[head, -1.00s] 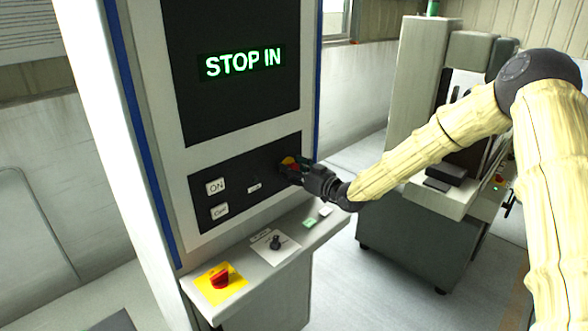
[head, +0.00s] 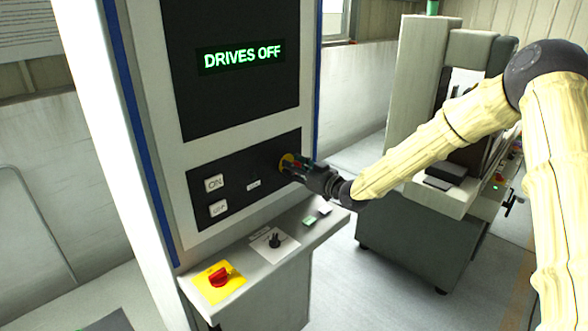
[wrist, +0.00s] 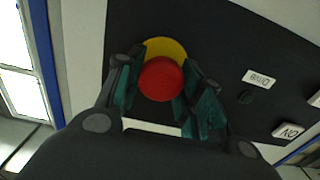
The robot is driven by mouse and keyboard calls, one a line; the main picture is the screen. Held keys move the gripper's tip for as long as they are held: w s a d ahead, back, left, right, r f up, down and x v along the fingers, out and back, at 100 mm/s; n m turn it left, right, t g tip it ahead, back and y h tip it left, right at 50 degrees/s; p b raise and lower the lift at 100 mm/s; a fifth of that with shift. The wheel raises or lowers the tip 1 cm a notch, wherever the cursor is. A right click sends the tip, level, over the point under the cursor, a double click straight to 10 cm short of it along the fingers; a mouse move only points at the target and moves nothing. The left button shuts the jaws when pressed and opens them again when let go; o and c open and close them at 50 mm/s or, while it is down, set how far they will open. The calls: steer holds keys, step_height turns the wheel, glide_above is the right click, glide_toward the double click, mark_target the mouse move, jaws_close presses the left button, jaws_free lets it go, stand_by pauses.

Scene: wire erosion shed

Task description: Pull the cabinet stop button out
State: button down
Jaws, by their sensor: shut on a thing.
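The cabinet stop button is a red mushroom head (wrist: 161,79) on a yellow disc (wrist: 166,48), in the black panel of the cabinet. In the wrist view the two fingers of my gripper (wrist: 158,90) are shut on the red head, one on each side. In the head view my gripper (head: 294,168) reaches the panel from the right and hides most of the button; part of the yellow disc (head: 286,160) shows. The cabinet screen (head: 241,56) reads "DRIVES OFF" in green letters.
The panel also bears an ON button (head: 214,183) and another white button (head: 218,208) below it. On the ledge under the panel are a red rotary switch on a yellow plate (head: 208,292) and a black knob (head: 275,241). A grey machine (head: 415,85) stands behind my arm.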

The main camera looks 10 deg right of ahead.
steer(key=c, duration=1.3)
jaws_free()
steer(key=shift+d+f, duration=0.1)
steer(key=shift+d, duration=0.05)
steer(key=o, duration=0.3)
steer(key=shift+s, duration=0.1)
steer(key=shift+o, duration=0.3)
steer(key=shift+s+d, duration=0.1)
steer(key=shift+d, duration=0.05)
steer(key=shift+a, duration=0.2)
steer(key=v, duration=1.2)
steer(key=shift+d, duration=0.15)
